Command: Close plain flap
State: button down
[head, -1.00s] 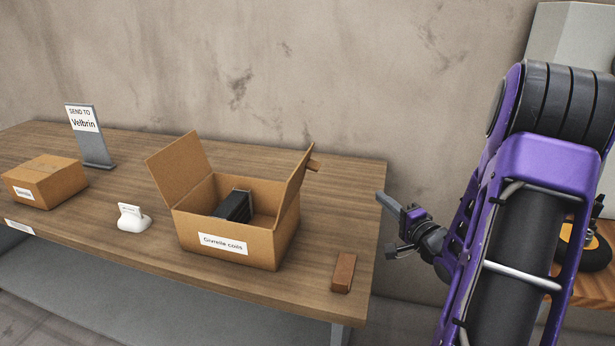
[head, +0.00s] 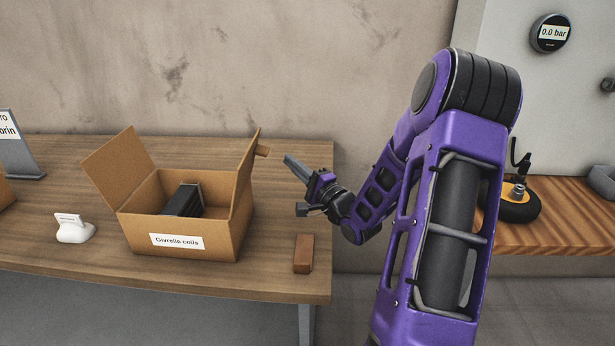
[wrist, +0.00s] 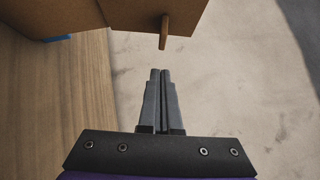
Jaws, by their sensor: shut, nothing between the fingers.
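An open cardboard box (head: 178,236) labelled "Givrelle coils" stands on the table. Its left flap (head: 117,168) is plain and leans up and outward. Its right flap (head: 245,175) stands nearly upright, with a small brown tab (head: 262,151) on its outer side. A dark block (head: 183,200) lies inside the box. My gripper (head: 287,157) is shut and empty, just right of the right flap and apart from it, near tab height. In the wrist view the shut fingers (wrist: 160,72) point toward the tab (wrist: 164,30) and the box's cardboard (wrist: 110,15). The left flap is not recognisable there.
A brown block (head: 303,253) lies on the table (head: 60,262) right of the box. A small white label holder (head: 75,230) stands left of it, and a grey sign stand (head: 20,150) is at the far left. A second wooden surface (head: 560,222) with equipment is at right.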

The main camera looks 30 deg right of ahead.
jog(key=shift+w+a+r, duration=0.25)
jog(key=shift+w+a, duration=0.2)
jog(key=shift+a, duration=0.3)
jog(key=shift+w+a+r, duration=0.2)
jog(key=shift+w+a, duration=0.2)
jog(key=shift+a, duration=0.3)
